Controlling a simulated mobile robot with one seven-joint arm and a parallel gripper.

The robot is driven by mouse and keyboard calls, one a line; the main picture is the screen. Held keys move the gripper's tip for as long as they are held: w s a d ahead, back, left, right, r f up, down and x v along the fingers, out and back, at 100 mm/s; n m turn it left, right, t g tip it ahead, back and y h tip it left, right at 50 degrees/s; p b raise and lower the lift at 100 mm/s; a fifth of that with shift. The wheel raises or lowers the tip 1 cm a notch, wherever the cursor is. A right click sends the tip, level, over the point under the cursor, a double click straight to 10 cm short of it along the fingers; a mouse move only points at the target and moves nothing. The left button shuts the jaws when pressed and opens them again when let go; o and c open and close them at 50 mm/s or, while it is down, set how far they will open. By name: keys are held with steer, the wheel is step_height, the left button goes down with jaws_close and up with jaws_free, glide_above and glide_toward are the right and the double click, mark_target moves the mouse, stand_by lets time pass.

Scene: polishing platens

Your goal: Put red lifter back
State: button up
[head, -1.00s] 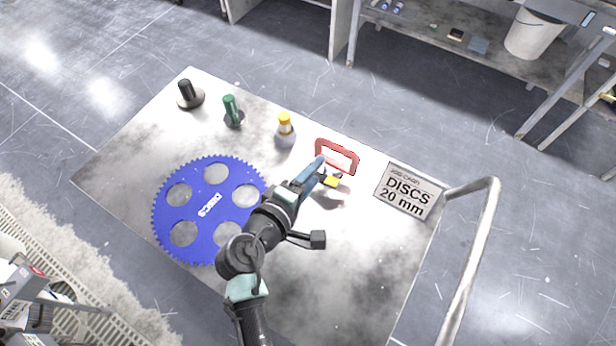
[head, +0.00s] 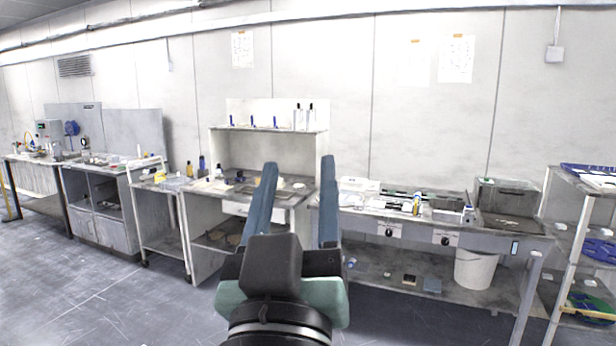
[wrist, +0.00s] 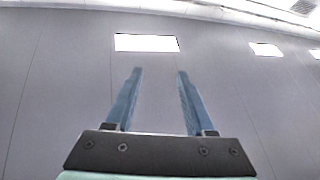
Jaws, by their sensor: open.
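My gripper (head: 297,205) is raised in front of the head camera, with its two blue fingers apart and nothing between them. The wrist view also shows the gripper (wrist: 158,95) open and empty, pointing up at the ceiling. The red lifter is in neither current view. The metal table with the blue toothed disc is also out of view now.
Benches line the wall: a workbench with a shelf (head: 268,130), a long bench (head: 500,232) with a white bucket (head: 475,270) under it, and a rack (head: 575,235) at the right. Open grey floor (head: 90,300) lies at the left front.

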steer(key=s+d+r+m+t+y, duration=0.1)
steer(key=s+r+t, duration=0.2)
steer(key=s+r, duration=0.5)
step_height(320, 180, up, 2)
steer(key=shift+s+r+t+y, duration=0.1)
steer(key=shift+s+t+y, duration=0.1)
steer(key=shift+t+y, duration=0.1)
stand_by(0.4)
